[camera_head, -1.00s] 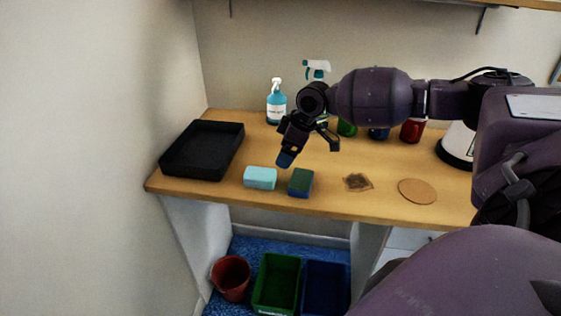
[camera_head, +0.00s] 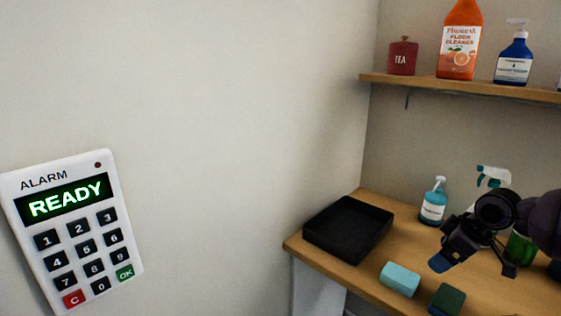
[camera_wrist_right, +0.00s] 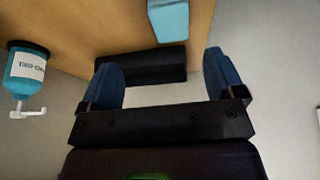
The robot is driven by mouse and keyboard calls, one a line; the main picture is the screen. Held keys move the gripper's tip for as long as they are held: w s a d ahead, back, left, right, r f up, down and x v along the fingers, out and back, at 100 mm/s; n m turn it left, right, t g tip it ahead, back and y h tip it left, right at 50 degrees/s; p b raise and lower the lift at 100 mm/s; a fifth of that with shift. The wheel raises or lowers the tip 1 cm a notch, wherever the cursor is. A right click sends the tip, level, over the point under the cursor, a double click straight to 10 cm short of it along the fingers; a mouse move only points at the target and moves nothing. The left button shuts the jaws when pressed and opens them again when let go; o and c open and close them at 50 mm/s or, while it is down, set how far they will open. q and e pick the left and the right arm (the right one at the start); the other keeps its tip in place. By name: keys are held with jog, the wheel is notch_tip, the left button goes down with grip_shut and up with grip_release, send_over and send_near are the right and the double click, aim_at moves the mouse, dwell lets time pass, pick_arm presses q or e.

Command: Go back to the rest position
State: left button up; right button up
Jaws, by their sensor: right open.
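My right gripper (camera_head: 474,265) hangs over the wooden bench at the lower right of the head view, with its fingers apart and nothing between them. The right wrist view also shows this gripper (camera_wrist_right: 164,76) with its two blue fingertips spread. The light blue sponge also shows at the top of the right wrist view (camera_wrist_right: 168,20). My left gripper is not in view.
A black tray (camera_head: 320,240) lies at the bench's left end. An alarm keypad (camera_head: 75,230) reading READY is on the left wall. A shelf (camera_head: 430,86) holds a tea tin and bottles.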

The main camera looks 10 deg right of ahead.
jog(key=w+a+r+n+t, duration=0.1)
jog(key=w+a+n+t, duration=0.1)
jog(key=w+a+t, duration=0.35)
jog(key=s+a+f+t+y, duration=0.2)
jog(key=s+a+f+t, duration=0.15)
jog(key=a+f, duration=0.55)
jog(key=s+f+m+h, duration=0.2)
jog(key=s+f+m, duration=0.2)
jog(key=s+f, duration=0.5)
jog(key=s+a+f+m+g+h, duration=0.1)
jog(key=s+f+m+h, duration=0.2)
jog(key=s+f, duration=0.5)
jog(key=s+m, duration=0.1)
jog(key=s, duration=0.8)
jog(key=shift+a+f+m+g, duration=0.25)
jog(key=shift+f+m+g, duration=0.05)
jog(key=shift+f+m, duration=0.1)
